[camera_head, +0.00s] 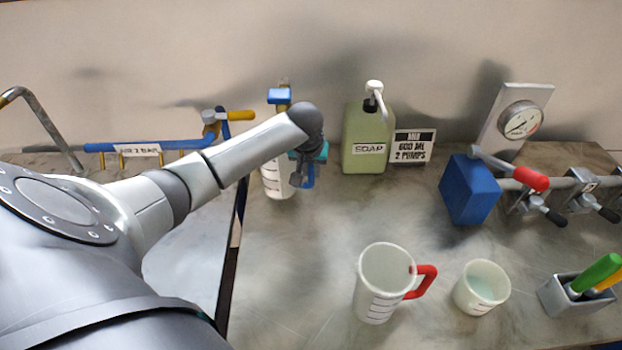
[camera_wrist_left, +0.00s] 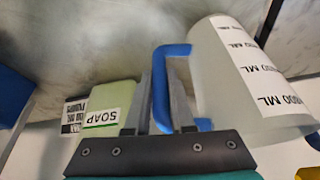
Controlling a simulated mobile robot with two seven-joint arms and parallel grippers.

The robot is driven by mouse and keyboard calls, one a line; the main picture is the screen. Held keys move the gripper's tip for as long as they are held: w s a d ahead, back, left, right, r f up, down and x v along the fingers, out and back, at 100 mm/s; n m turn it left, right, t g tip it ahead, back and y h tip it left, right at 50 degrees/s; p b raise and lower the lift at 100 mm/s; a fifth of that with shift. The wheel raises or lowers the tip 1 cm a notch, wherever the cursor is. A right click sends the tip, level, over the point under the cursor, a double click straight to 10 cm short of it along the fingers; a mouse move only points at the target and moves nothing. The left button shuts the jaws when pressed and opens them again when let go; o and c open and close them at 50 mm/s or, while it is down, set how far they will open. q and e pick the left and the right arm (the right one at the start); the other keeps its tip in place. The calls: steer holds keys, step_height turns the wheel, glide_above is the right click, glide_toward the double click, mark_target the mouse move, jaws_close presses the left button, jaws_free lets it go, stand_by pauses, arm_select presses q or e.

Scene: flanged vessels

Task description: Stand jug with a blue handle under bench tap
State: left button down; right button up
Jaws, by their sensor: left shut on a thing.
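The jug with a blue handle (camera_head: 273,180) is white with printed marks and stands out behind my left forearm, directly below the blue-topped bench tap (camera_head: 279,97) in the head view. My left gripper (camera_head: 303,178) is shut on its blue handle (camera_wrist_left: 160,88), with one finger on each side of it in the left wrist view. The jug's body (camera_wrist_left: 225,75) shows large there. My arm hides part of the jug and the tap's lower part. I cannot tell whether the jug's base touches the bench. My right gripper is not in view.
A green soap bottle (camera_head: 366,138) and a sign (camera_head: 411,146) stand right of the jug. A red-handled jug (camera_head: 376,280) and a white cup (camera_head: 482,288) stand in front. A blue block (camera_head: 469,190) and pipe valves are at right. The bench's middle is clear.

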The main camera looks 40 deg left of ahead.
mark_target(311, 177)
arm_select(q)
steer(key=shift+s+f, duration=0.15)
steer(key=shift+f, duration=1.25)
steer(key=c, duration=0.8)
jaws_free()
steer(key=shift+f, duration=0.15)
steer(key=shift+o, duration=0.2)
steer(key=shift+s+d+r, duration=0.1)
steer(key=shift+r, duration=0.5)
steer(key=p+v, duration=0.2)
steer(key=v, duration=0.9)
